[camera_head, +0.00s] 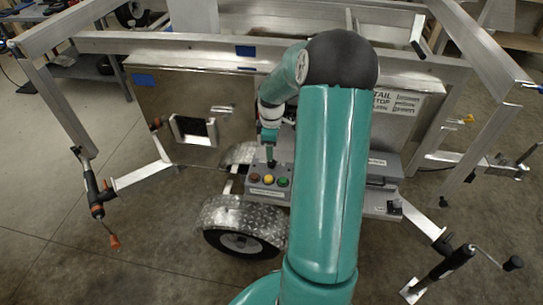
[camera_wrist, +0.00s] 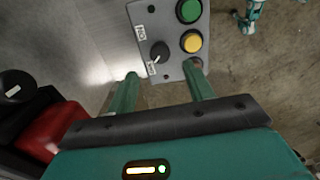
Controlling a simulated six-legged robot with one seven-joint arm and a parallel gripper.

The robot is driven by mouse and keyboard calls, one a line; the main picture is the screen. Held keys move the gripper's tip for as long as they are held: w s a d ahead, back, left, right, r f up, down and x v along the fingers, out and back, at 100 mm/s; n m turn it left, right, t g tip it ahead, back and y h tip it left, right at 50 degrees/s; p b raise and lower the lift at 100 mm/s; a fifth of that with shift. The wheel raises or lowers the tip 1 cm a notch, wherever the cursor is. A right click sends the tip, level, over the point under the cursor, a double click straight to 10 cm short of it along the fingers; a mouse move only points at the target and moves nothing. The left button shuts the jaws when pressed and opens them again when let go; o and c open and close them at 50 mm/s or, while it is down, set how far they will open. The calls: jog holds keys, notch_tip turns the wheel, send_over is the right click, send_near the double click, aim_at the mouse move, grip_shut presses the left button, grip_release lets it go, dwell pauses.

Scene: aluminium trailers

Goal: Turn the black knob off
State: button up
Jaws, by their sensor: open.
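The black knob (camera_wrist: 159,52) is on a grey control box (camera_wrist: 150,18) in the wrist view, between two small white labels too small to read surely. Its pale pointer mark seems to slant toward the lower-left label. My gripper (camera_wrist: 162,70) is open, its two green fingers on either side below the knob, with nothing between them. I cannot tell whether a finger touches the box. In the head view my gripper (camera_head: 269,148) is pointing down over the back of the control box (camera_head: 265,192), and the knob is small and largely hidden under it.
Beside the knob are a green button (camera_wrist: 188,10), a yellow button (camera_wrist: 191,41) and a red-brown button (camera_wrist: 196,63) partly covered by the right finger. A shiny metal cabinet (camera_head: 185,95) stands left of the box. A wheel fender (camera_head: 240,218) and aluminium trailer frames surround it.

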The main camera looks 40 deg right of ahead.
notch_tip(320, 180, up, 7)
jog(key=shift+r, duration=0.15)
dwell(0.4)
